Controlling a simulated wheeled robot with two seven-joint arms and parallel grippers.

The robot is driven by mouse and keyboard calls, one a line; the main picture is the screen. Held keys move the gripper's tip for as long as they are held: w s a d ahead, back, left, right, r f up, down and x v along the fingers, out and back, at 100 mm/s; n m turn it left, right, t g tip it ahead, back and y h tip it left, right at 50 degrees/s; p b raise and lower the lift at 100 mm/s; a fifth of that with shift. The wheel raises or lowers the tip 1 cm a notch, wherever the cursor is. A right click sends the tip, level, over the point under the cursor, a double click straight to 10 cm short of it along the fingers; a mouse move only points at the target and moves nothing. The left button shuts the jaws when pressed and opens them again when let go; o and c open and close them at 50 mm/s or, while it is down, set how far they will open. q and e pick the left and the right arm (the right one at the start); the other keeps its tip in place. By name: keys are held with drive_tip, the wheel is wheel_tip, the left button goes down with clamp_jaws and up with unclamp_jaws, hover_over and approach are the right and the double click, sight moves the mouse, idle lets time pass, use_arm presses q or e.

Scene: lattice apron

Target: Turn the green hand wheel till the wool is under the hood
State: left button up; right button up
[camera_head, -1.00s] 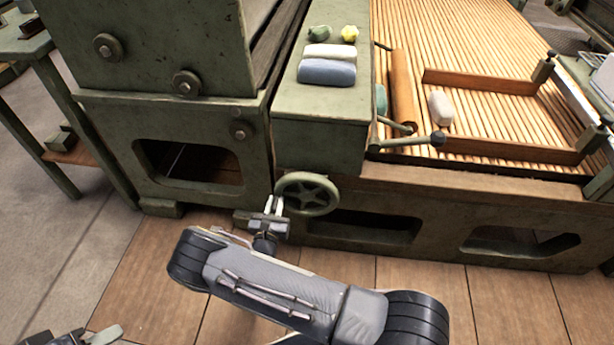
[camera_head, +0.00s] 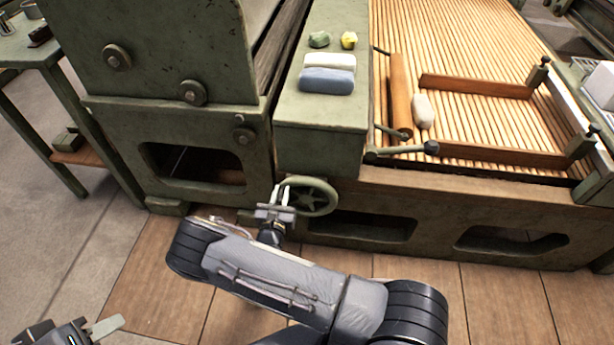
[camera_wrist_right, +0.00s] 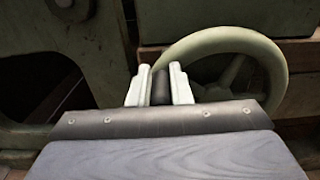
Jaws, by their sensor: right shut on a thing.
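The green hand wheel (camera_head: 310,197) is on the front of the machine. My right gripper (camera_head: 282,191) is at the wheel's left side, shut on a dark handle (camera_wrist_right: 160,87) by the rim in the right wrist view. A pale wool lump (camera_head: 422,110) lies on the slatted apron (camera_head: 480,60), just right of the brown roller (camera_head: 401,95). The green box-like housing left of the roller looks like the hood (camera_head: 320,140); the lump is outside it. My left gripper (camera_head: 75,335) is cut off at the bottom left, so its opening does not show.
White (camera_head: 330,62) and blue (camera_head: 326,80) rolls and small green (camera_head: 319,39) and yellow (camera_head: 348,40) lumps lie on the housing. A lever (camera_head: 410,149) sticks out in front of the apron. A green side table (camera_head: 40,50) stands at the left.

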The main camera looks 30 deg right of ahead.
sight(295, 183)
drive_tip(key=shift+s+d+f, duration=0.25)
drive_tip(key=shift+d, duration=0.05)
drive_tip(key=s+d+r+p, duration=0.1)
drive_tip(key=d+r+p, duration=0.1)
drive_tip(key=shift+s+d+r+p, duration=0.15)
drive_tip(key=shift+s+d+p, duration=0.05)
drive_tip(key=shift+s+p, duration=0.2)
drive_tip(key=shift+d, duration=0.1)
